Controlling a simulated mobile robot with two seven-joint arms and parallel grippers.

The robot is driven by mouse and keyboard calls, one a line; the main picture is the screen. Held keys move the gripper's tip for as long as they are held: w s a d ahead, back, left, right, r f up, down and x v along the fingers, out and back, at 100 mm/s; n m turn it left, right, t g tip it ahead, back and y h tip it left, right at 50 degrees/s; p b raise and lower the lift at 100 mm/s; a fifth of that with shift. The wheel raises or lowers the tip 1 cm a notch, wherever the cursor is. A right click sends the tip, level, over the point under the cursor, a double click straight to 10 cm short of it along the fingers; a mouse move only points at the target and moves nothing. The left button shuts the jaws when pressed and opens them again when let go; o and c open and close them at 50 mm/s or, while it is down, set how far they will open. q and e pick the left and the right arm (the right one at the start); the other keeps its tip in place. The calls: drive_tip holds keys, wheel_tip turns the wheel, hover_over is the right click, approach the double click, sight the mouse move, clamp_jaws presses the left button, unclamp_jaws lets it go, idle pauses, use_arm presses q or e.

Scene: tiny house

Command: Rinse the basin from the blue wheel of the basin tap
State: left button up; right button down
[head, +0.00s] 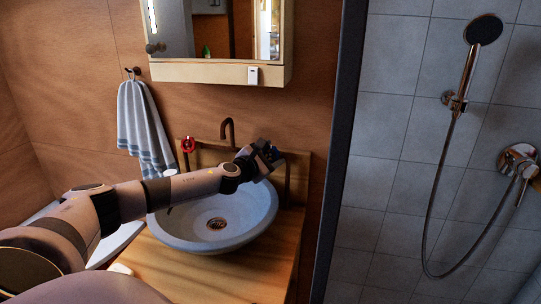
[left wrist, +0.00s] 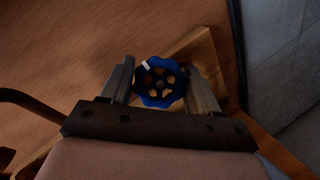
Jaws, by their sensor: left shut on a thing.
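In the left wrist view the blue wheel (left wrist: 158,82) of the basin tap sits between the two fingers of my left gripper (left wrist: 160,85), which is shut on it. In the head view my left gripper (head: 268,157) is at the right end of the tap, behind the basin, and covers most of the blue wheel. The red wheel (head: 188,145) stands free at the left end. The brown spout (head: 228,128) curves up between them. The grey round basin (head: 180,236) has a drain (head: 217,224) at its bottom. I see no clear water stream. My right gripper is not in view.
The basin stands on a wooden counter (head: 240,278). A mirror cabinet (head: 215,72) hangs above the tap. A striped towel (head: 144,125) hangs at left. A dark upright post (head: 341,150) separates the counter from the tiled shower with its shower head (head: 483,30).

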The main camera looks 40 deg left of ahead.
sight(270, 155)
use_arm(q)
drive_tip(key=shift+r, duration=0.1)
drive_tip(key=o, duration=1)
drive_tip(key=v, duration=0.5)
drive_tip(key=shift+s+b, duration=0.1)
drive_tip(key=shift+b, duration=0.25)
drive_tip(key=shift+v, duration=0.95)
